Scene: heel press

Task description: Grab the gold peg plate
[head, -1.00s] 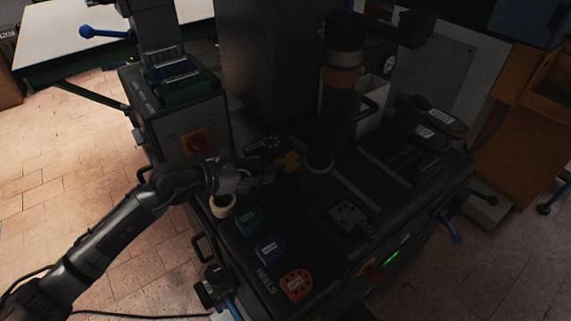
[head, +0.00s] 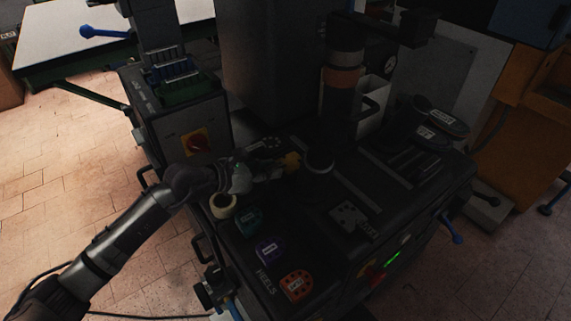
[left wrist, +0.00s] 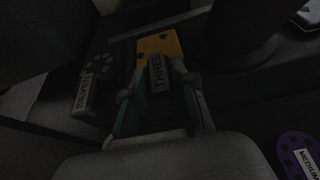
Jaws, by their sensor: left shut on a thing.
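The gold peg plate (head: 290,161) lies near the back of the dark machine table in the head view, beside the base of the press column. In the left wrist view the gold plate (left wrist: 160,46) shows a grey tag reading "THREE" and dark holes at its corners. My left gripper (head: 272,168) reaches it from the left. In the left wrist view the left gripper's fingers (left wrist: 160,90) are on both sides of the tagged end and shut on it. The fingers hide part of the plate's sides. My right gripper is not in view.
A dark plate tagged "SEVEN" (left wrist: 88,88) lies close on the left. The press column (head: 340,105) stands just right of the gold plate. A cream tape roll (head: 223,205) and the green (head: 248,222), purple (head: 269,249) and orange (head: 296,285) heel pieces lie nearer.

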